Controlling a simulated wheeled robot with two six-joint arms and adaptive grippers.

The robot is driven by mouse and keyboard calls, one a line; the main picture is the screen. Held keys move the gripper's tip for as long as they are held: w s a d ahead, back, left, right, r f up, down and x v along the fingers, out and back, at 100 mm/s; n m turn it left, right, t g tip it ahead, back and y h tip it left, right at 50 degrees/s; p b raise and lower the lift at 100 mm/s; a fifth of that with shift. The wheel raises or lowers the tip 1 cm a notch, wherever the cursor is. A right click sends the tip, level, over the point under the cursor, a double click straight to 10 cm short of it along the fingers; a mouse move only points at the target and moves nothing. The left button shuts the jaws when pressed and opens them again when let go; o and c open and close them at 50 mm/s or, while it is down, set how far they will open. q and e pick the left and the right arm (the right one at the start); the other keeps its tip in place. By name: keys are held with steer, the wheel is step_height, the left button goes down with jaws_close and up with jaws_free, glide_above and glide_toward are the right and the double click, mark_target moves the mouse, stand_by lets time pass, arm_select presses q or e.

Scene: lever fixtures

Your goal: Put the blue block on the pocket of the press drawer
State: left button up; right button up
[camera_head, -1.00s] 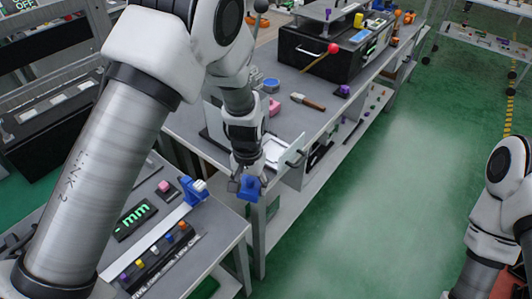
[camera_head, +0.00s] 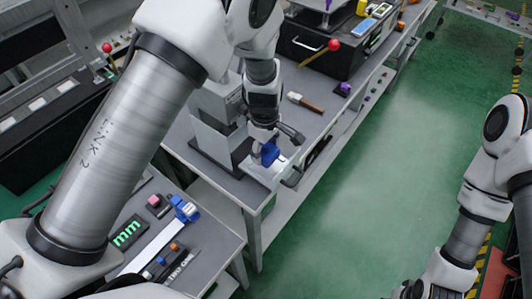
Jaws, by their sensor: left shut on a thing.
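My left gripper (camera_head: 268,143) points down and is shut on the blue block (camera_head: 270,155). The block is over the white drawer (camera_head: 258,170) of the grey press (camera_head: 212,138), near the front edge of the table. The drawer is pulled out, with its dark handle (camera_head: 294,178) at the front. The pocket is hidden behind the block and gripper, and I cannot tell whether the block touches the drawer. My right gripper (camera_head: 412,290) shows only in part at the bottom edge, away from the table, and its fingers are unclear.
A brush with a wooden handle (camera_head: 306,102) and a small purple thing (camera_head: 344,89) lie to the right of the press. A black box (camera_head: 318,45) with a red-knobbed lever (camera_head: 334,45) stands farther back. A lower bench (camera_head: 205,250) with a caliper (camera_head: 184,210) is at the front left.

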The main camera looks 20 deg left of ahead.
mark_target(266, 158)
arm_select(q)
steer(key=f, duration=0.2)
steer(key=w+f, duration=0.1)
steer(key=f, duration=0.1)
steer(key=shift+d+f+p, duration=0.15)
steer(key=shift+f+p, duration=0.2)
steer(key=shift+p, duration=0.05)
steer(key=shift+s+r, duration=0.1)
steer(key=shift+s, duration=0.1)
steer(key=o, duration=1.3)
steer(key=shift+o, duration=0.4)
steer(key=shift+w+f, duration=0.15)
steer(key=shift+f, duration=0.05)
arm_select(e)
steer(key=shift+w+r, duration=0.3)
steer(key=shift+w, duration=0.05)
arm_select(q)
steer(key=shift+r, duration=0.15)
